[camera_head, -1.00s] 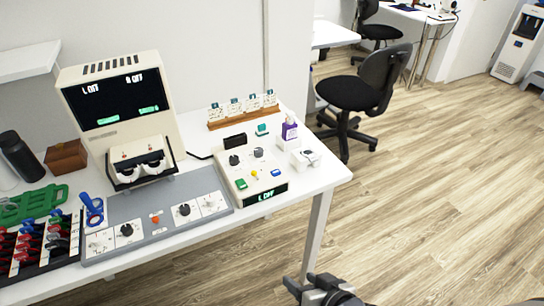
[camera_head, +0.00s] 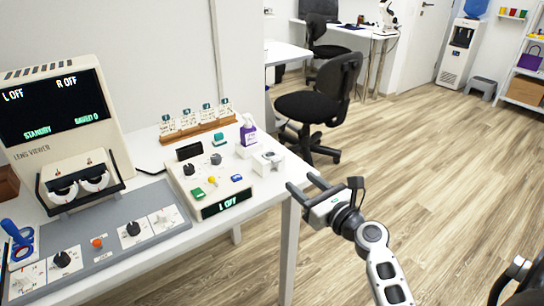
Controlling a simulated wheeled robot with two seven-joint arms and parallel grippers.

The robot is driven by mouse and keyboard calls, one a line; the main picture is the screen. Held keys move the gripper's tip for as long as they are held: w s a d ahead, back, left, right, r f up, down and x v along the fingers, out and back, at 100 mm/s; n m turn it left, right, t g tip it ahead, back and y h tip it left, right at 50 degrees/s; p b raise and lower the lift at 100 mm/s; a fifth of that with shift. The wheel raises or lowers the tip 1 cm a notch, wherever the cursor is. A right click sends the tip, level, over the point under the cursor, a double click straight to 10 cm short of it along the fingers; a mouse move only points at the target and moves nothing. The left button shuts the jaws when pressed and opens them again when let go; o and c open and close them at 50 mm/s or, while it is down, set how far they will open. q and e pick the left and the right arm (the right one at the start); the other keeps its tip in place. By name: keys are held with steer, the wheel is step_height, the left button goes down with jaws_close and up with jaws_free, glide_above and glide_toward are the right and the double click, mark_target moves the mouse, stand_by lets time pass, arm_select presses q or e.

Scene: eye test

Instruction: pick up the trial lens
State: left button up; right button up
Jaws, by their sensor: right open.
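I cannot tell for sure which thing is the trial lens. My right gripper (camera_head: 302,182) is open and empty, just right of the table's right corner. It is apart from the white block. My left gripper is not in view.
The lens viewer (camera_head: 60,130) stands on the white table behind a grey dial panel (camera_head: 105,240). A cream control box (camera_head: 215,180), a purple bottle (camera_head: 249,136) and a wooden card rack (camera_head: 198,130) are nearby. A black chair (camera_head: 310,106) stands behind.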

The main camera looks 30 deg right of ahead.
mark_target(278, 161)
steer(key=w, duration=0.9)
steer(key=shift+w, duration=0.2)
jaws_close()
